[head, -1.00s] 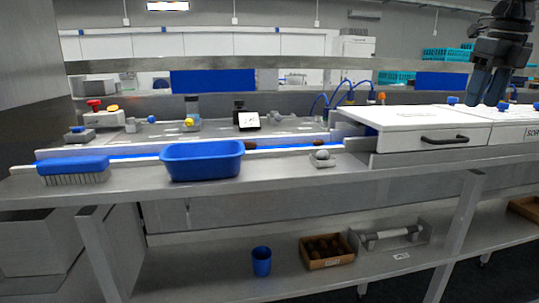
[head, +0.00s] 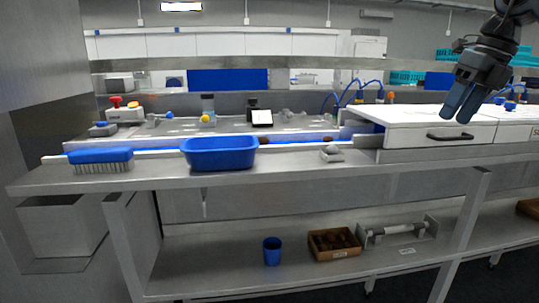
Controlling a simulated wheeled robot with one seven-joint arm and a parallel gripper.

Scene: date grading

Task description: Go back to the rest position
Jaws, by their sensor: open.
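My gripper (head: 458,112) is at the upper right of the head view, at the end of my dark arm. It points down and to the left, with its two blue fingers apart and nothing between them. It appears in front of the white drawer unit (head: 415,135) with the dark handle. How far it is above the top of that unit is hard to tell.
A blue tub (head: 220,154) and a blue brush (head: 101,160) stand on the steel bench's left half. Two dark dates lie on the blue belt behind.

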